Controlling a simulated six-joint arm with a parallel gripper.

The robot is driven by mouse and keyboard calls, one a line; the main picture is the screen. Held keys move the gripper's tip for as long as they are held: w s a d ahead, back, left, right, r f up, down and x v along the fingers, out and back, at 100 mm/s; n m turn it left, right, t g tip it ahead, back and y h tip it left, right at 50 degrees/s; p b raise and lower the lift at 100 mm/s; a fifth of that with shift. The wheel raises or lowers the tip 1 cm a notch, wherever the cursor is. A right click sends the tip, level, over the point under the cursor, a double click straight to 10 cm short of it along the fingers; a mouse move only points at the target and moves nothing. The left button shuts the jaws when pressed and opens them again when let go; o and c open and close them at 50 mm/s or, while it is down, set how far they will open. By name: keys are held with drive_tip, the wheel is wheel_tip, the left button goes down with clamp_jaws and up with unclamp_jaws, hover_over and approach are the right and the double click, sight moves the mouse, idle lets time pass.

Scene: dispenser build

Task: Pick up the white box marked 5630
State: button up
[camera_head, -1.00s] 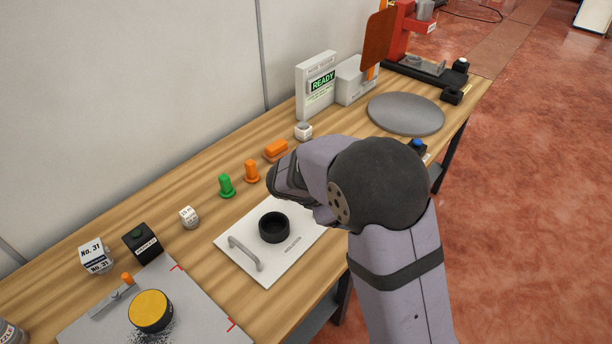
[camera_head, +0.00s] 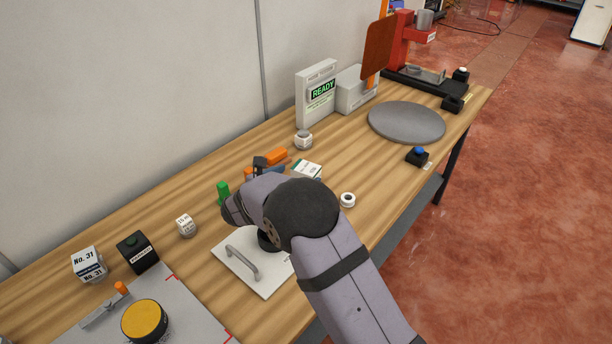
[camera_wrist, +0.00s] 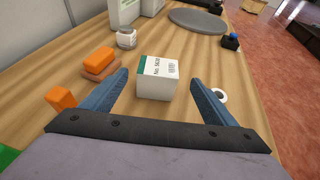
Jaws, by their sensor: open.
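The white box marked 5630 (camera_wrist: 157,78) stands on the wooden table in the wrist view, with a green stripe and a label with a barcode on top. It also shows in the head view (camera_head: 307,169), partly hidden behind my arm. My gripper (camera_wrist: 162,88) is open, with one blue finger on each side of the box's near part in the wrist view. Nothing is held. In the head view my arm hides most of the gripper.
Orange blocks (camera_wrist: 98,61) lie left of the box and a white ring (camera_wrist: 220,95) right of it. A small white item (camera_wrist: 126,38) and a grey disc (camera_wrist: 199,20) are farther back. A white plate with a handle (camera_head: 243,262) lies near my arm.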

sight(302, 171)
drive_tip(key=shift+p+x, duration=0.9)
drive_tip(key=shift+x, duration=1.65)
drive_tip(key=shift+w+r, duration=0.1)
drive_tip(key=shift+w, duration=0.05)
drive_tip(key=c, duration=1.3)
